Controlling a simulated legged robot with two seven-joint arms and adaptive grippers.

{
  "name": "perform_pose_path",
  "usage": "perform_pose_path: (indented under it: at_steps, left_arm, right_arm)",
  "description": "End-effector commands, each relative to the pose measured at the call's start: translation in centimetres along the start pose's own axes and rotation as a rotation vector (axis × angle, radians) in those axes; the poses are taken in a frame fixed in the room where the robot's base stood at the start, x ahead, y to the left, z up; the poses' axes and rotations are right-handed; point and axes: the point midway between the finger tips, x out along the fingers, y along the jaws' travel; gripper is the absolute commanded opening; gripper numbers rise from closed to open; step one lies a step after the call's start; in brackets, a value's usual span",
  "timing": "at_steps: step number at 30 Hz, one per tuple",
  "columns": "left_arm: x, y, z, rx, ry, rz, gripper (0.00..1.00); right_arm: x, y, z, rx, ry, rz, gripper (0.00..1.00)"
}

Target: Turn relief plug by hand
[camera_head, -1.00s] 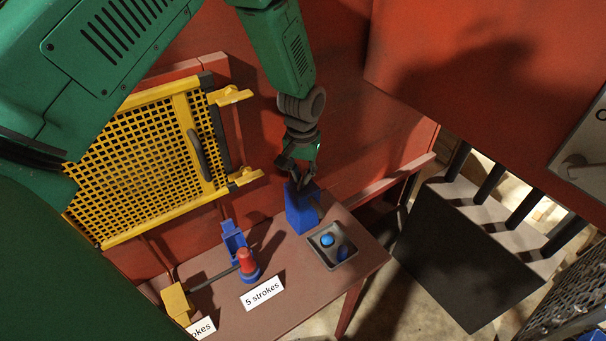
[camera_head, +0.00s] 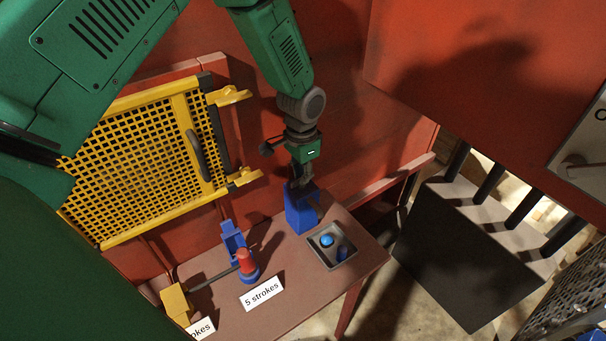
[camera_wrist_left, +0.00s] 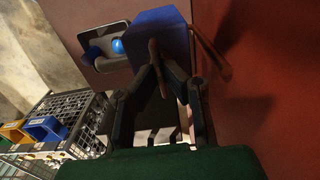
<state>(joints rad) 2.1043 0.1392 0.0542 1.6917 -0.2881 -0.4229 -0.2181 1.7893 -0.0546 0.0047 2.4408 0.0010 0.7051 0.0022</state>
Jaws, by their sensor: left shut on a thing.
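My left gripper (camera_head: 302,186) reaches down from above to the top of a blue block (camera_head: 300,213) on the bench. In the left wrist view, its fingers (camera_wrist_left: 155,72) close around a thin brown bar-like part (camera_wrist_left: 154,60) at the face of the blue block (camera_wrist_left: 160,35). I take this part for the relief plug's handle, though its shape is partly hidden by the fingers. My right gripper is not in view.
A red-topped plug piece (camera_head: 246,262) and a "5 strokes" card (camera_head: 262,293) stand left. A yellow mesh gate (camera_head: 140,165) is behind. A dark box (camera_head: 470,260) is right of the bench.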

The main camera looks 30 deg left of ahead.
Motion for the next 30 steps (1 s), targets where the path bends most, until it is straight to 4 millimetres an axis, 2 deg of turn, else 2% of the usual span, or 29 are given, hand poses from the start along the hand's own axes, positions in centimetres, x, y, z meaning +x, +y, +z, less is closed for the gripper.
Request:
perform_pose_path:
  at_steps: [15, 17, 18, 26, 30]
  left_arm:
    - [-0.39, -0.33, -0.35, 0.02, 0.01, -0.007, 0.0]
    - [-0.39, -0.33, -0.34, 0.02, 0.01, -0.007, 0.24]
    - [-0.36, -0.3, -0.31, 0.019, 0.009, -0.006, 0.27]
    - [-0.12, -0.14, -0.17, 0.019, 0.003, -0.002, 0.27]
    - [-0.92, -0.14, -0.2, 0.018, 0.003, -0.002, 0.27]
  right_arm:
    - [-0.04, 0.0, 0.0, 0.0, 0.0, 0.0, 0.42]
    - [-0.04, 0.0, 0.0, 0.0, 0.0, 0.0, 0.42]
    - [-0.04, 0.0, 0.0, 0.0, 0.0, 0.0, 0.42]
    - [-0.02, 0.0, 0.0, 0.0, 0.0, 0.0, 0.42]
    - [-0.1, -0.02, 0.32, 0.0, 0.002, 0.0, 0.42]
